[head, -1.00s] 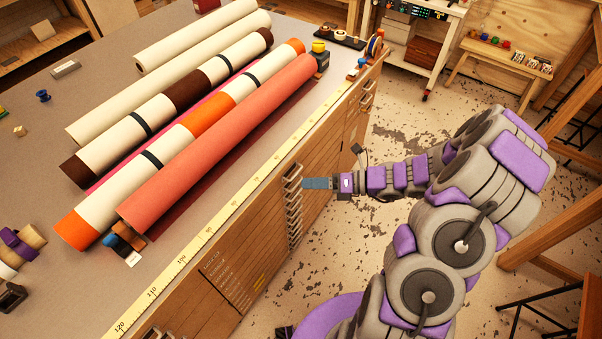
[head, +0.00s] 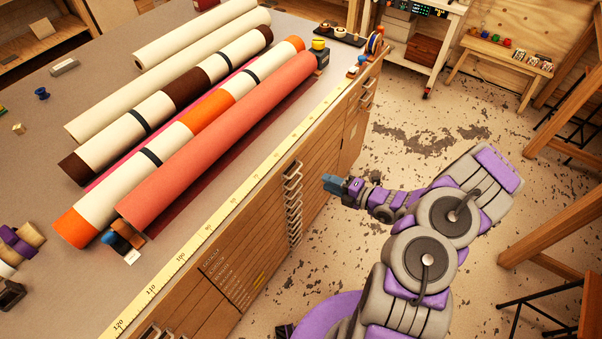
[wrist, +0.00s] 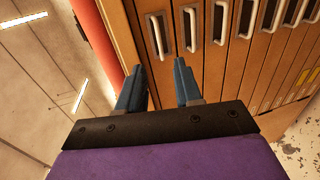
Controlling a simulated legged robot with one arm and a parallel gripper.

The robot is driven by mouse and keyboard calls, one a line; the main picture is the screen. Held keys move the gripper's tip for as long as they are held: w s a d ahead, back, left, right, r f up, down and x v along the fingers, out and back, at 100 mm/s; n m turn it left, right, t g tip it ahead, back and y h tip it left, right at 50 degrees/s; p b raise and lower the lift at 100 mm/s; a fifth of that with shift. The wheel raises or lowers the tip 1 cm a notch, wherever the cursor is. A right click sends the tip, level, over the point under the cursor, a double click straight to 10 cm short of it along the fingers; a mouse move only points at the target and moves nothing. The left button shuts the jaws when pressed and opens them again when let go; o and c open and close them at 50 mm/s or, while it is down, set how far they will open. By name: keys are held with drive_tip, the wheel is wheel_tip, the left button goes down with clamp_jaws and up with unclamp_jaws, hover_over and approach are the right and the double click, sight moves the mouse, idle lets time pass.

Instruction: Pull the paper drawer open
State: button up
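The wooden drawer cabinet (head: 215,285) has a column of shallow drawers with metal pull handles (head: 293,190) on its front. The drawers look flush and shut. I cannot tell which one is the paper drawer. My gripper (head: 328,183) is open and empty, a short way out from the handles at the upper part of the column. In the wrist view its two blue-grey fingers (wrist: 160,78) are apart and point toward the cabinet front. The topmost handle (wrist: 157,36) and the second handle (wrist: 190,28) lie just beyond the fingertips. Neither finger visibly touches a handle.
Long rolls, including a coral one (head: 225,140), lie on the grey tabletop, with a yellow ruler strip (head: 215,225) along its edge. Wooden trestles (head: 550,240) stand at the right. The worn floor (head: 420,140) between is fairly clear.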

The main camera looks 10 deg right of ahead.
drive_tip(key=b+x, duration=0.2)
drive_tip(key=x, duration=1)
drive_tip(key=c, duration=0.6)
clamp_jaws()
drive_tip(key=shift+s+f, duration=0.1)
idle(0.5)
